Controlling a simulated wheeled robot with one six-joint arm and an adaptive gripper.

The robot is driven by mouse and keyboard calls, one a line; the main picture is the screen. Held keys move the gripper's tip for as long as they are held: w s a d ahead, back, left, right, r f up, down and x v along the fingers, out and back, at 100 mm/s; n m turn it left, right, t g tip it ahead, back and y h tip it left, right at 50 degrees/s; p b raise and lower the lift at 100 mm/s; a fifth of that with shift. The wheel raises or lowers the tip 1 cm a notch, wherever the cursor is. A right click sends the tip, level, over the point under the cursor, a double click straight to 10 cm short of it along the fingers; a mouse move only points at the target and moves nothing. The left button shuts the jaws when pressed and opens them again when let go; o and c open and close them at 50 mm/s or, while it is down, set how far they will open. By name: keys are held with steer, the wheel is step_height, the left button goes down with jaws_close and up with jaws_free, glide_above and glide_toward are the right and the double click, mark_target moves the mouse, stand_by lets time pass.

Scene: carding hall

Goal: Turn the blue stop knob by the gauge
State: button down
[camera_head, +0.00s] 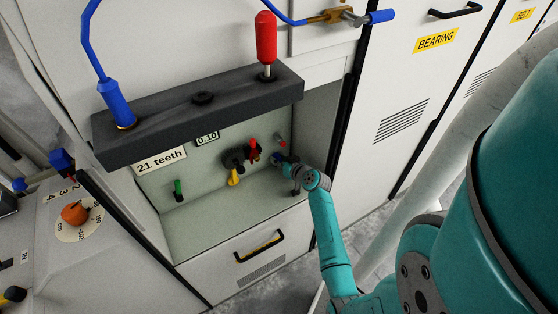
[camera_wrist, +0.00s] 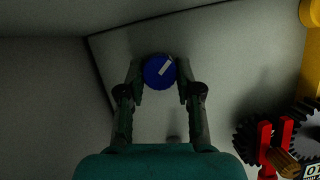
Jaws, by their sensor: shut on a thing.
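The blue stop knob (camera_wrist: 156,75) is round with a white pointer mark slanting up to the right, on a pale panel in the wrist view. My gripper (camera_wrist: 160,84) has one finger on each side of the knob and is shut on it. In the head view, my gripper (camera_head: 281,160) reaches into a recess at its right end. Only a bit of blue shows there, as my gripper mostly hides the knob. A small plate reading "0.10" (camera_head: 207,138) is on the recess's back wall; I cannot tell which thing is the gauge.
Dark gears (camera_head: 236,157) with a yellow part and a red handle sit just left of my gripper. A green-handled lever (camera_head: 178,190) stands farther left. A dark beam (camera_head: 200,112) with a red-handled lever (camera_head: 266,38) overhangs the recess. A drawer handle (camera_head: 259,246) is below.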

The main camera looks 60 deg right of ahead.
steer(key=shift+m+t+y, duration=0.3)
steer(key=shift+m+y, duration=0.1)
steer(key=shift+m, duration=0.2)
steer(key=shift+f, duration=0.1)
steer(key=c, duration=0.8)
jaws_free()
steer(key=shift+o, duration=0.2)
steer(key=shift+s, duration=0.1)
steer(key=v, duration=0.7)
steer(key=shift+s+a, duration=0.1)
steer(key=shift+s, duration=0.1)
